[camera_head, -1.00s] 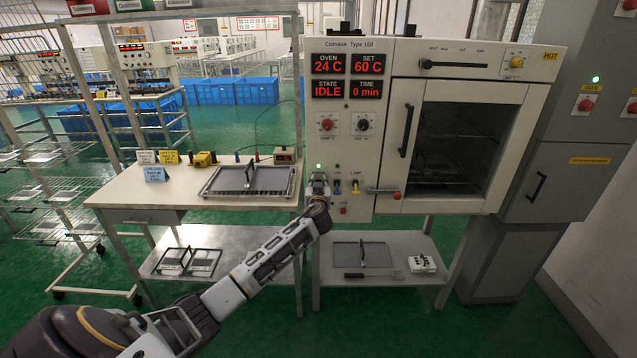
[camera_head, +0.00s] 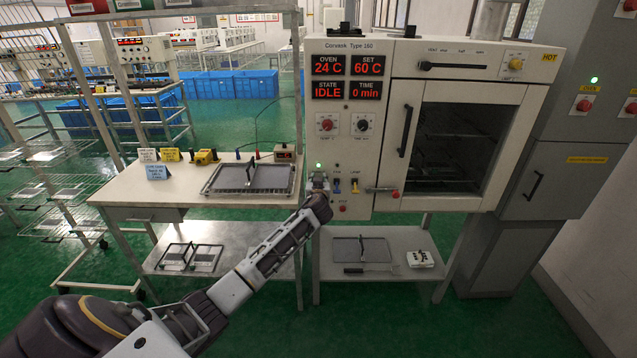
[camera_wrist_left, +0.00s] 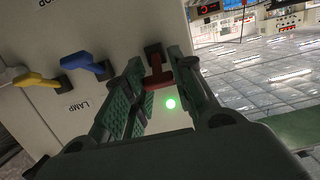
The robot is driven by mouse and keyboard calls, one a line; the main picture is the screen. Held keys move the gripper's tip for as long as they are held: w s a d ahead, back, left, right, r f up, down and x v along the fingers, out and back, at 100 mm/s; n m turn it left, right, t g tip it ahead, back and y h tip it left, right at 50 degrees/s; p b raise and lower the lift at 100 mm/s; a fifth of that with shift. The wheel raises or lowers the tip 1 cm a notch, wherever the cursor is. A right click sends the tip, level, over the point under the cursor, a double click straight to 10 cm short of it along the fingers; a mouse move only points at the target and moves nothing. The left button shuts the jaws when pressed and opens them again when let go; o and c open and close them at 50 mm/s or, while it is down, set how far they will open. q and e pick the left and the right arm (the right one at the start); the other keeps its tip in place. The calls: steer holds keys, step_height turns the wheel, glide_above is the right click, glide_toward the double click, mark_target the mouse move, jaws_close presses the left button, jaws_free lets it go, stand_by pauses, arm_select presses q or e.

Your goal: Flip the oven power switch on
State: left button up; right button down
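The white oven (camera_head: 345,200) shows 24 C, set 60 C and IDLE on its red displays. In the left wrist view the red switch (camera_wrist_left: 158,78) has a black base, and its handle points toward the lit green lamp (camera_wrist_left: 170,103). My left gripper (camera_wrist_left: 163,75) is open, its green-padded fingers on either side of the red handle; I cannot tell whether they touch it. In the head view the gripper (camera_head: 319,184) covers the red switch, just below the green lamp (camera_head: 319,165). My right gripper is not in view.
A blue switch (camera_wrist_left: 82,63) and a yellow switch (camera_wrist_left: 38,80) sit beside the red one. A latch with a red knob (camera_head: 394,194) is to their right. A workbench (camera_head: 140,190) with a tray (camera_head: 275,179) stands at left.

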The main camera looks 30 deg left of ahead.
arm_select(q)
steer(key=o, duration=0.4)
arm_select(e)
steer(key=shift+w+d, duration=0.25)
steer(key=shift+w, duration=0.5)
arm_select(q)
steer(key=shift+s+d, duration=0.1)
steer(key=shift+s, duration=0.05)
steer(key=v, duration=1.1)
steer(key=shift+s+d, duration=0.15)
steer(key=shift+s, duration=0.05)
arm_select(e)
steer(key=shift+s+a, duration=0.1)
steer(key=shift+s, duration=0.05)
arm_select(q)
steer(key=shift+r, duration=0.15)
